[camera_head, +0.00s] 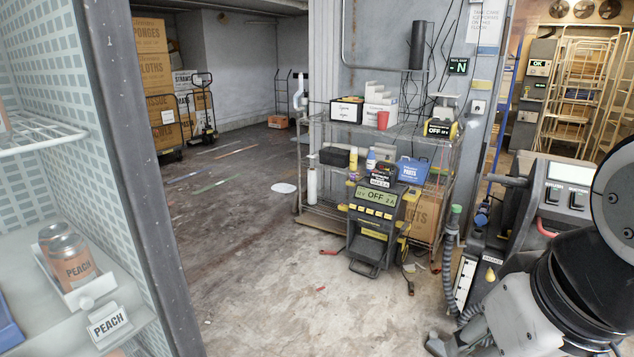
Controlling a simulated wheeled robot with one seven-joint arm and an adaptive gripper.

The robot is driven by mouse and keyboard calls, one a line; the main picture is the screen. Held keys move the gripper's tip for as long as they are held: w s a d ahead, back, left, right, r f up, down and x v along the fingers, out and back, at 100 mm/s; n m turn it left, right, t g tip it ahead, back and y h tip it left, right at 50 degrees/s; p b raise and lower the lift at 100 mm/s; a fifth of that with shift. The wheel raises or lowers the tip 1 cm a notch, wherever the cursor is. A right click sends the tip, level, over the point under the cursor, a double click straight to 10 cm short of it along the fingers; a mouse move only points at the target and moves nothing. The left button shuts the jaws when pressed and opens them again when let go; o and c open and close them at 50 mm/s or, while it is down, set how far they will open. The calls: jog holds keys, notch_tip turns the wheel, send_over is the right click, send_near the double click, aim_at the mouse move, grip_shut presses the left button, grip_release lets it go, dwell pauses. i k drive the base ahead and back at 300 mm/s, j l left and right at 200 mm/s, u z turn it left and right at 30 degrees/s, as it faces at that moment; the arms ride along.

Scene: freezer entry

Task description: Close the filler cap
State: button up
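A dark machine (550,195) with a control panel stands at the right, largely hidden behind my arm. Its lower front carries a yellow drop mark and a level strip (464,283). A small blue part (482,216) sits at its left side, and a green-topped fitting (456,210) caps the ribbed grey hose beside it. I cannot tell which part is the filler cap or whether it is open. My arm reaches in from the right edge. A dark end part, seemingly my gripper (440,344), shows at the bottom edge, mostly cut off; its opening is unclear.
A wire shelf (398,127) holds boxes, a red cup and bottles. A yellow-and-black charger unit (375,222) stands before it. A glass-doored cabinet with cans (70,258) is at left. The floor (235,250) between is largely clear.

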aim_at(481, 219)
jog(key=i+j+z, duration=0.2)
jog(key=i+z, duration=0.3)
jog(key=i+j+z, duration=0.3)
jog(key=z, duration=0.2)
jog(key=i+j+z, duration=0.25)
jog(key=i+j, duration=0.15)
jog(key=j, duration=0.15)
jog(key=i, duration=1.65)
